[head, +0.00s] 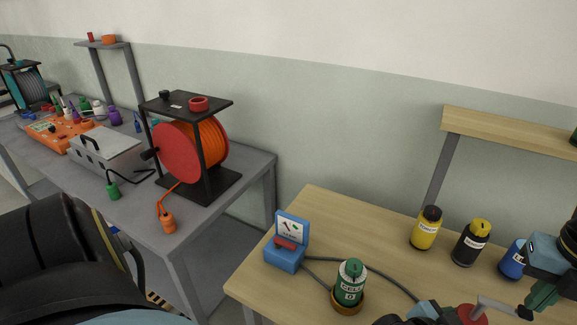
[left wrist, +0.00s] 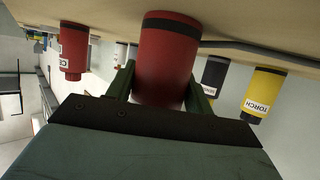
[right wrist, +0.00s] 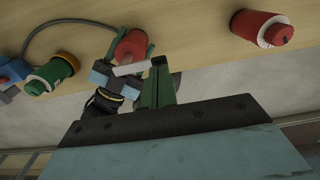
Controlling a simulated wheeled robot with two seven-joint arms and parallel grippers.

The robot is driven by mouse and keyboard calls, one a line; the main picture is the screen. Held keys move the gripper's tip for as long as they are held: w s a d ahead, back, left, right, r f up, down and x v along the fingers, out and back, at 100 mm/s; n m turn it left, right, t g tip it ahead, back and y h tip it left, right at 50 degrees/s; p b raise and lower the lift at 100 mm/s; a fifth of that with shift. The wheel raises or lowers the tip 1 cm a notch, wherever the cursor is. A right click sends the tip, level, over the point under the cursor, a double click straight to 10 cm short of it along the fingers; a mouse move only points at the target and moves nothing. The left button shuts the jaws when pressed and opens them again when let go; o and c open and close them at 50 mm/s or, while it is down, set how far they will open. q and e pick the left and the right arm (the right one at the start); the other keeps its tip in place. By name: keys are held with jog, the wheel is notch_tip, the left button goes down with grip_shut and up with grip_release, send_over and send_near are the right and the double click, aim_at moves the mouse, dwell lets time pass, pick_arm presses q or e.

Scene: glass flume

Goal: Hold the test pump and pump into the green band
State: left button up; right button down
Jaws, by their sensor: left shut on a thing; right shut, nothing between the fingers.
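The red test pump (head: 473,315) stands on the wooden bench at the bottom edge of the head view, with a grey lever (head: 497,303) ending in a dark knob. My left gripper (left wrist: 163,100) is shut around the pump's red body (left wrist: 166,55). My right gripper (head: 536,303) is shut and empty, close to the lever's knob; in the right wrist view its fingers (right wrist: 158,80) are beside the lever's end, and contact cannot be told. A blue gauge box (head: 284,259) with a white dial (head: 290,229) stands left of the pump. Its needle and green band are too small to read.
A green labelled cell (head: 351,280) stands in a round holder between gauge and pump, with a grey hose behind it. Yellow (head: 425,230), black (head: 469,244) and blue (head: 513,260) canisters stand behind the pump. A grey bench (head: 230,185) with an orange cable reel is at left.

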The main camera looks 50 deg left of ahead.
jog(key=shift+f, duration=1.4)
jog(key=shift+r, duration=1.6)
dwell(0.4)
jog(key=shift+f, duration=1.65)
jog(key=shift+r, duration=1.7)
jog(key=shift+f, duration=0.15)
dwell(1.3)
